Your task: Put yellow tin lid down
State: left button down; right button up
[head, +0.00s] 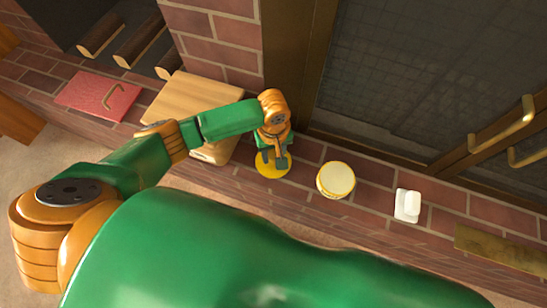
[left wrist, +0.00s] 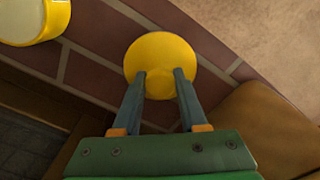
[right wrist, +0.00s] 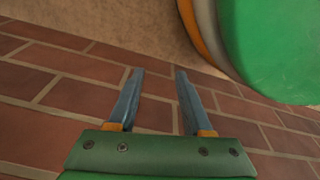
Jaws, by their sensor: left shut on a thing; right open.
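The round yellow tin lid (head: 272,170) is at the end of my left arm in the head view. My left gripper (head: 273,155) is shut on it. In the left wrist view the lid (left wrist: 160,52) lies between and beyond the two fingertips (left wrist: 160,74). I cannot tell whether it touches the brick ledge. A yellow tin (head: 336,181) with a pale top stands to the right of the lid; part of it also shows in the left wrist view (left wrist: 45,22). My right gripper (right wrist: 159,73) is open and empty over bricks in the right wrist view.
A wooden block (head: 195,100) stands left of the lid, partly behind my left arm. A red board (head: 98,95) with a handle lies further left. A small white object (head: 407,205) is right of the tin. Dark doors with brass handles (head: 502,124) stand behind.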

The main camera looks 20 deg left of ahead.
aim_at(274, 155)
jog(key=shift+a, duration=0.1)
pick_arm(q)
jog(key=shift+f, duration=0.2)
jog(key=shift+c, duration=2.2)
grip_release()
jog(key=shift+r, duration=0.1)
notch_tip(274, 155, up, 12)
jog(key=p, duration=0.6)
pick_arm(e)
jog(key=s+d+r, duration=0.1)
jog(key=s+d, duration=0.3)
jog(key=s, duration=0.1)
jog(key=shift+d+r+h, duration=0.15)
jog(key=shift+d+h, duration=0.05)
jog(key=shift+h, duration=0.1)
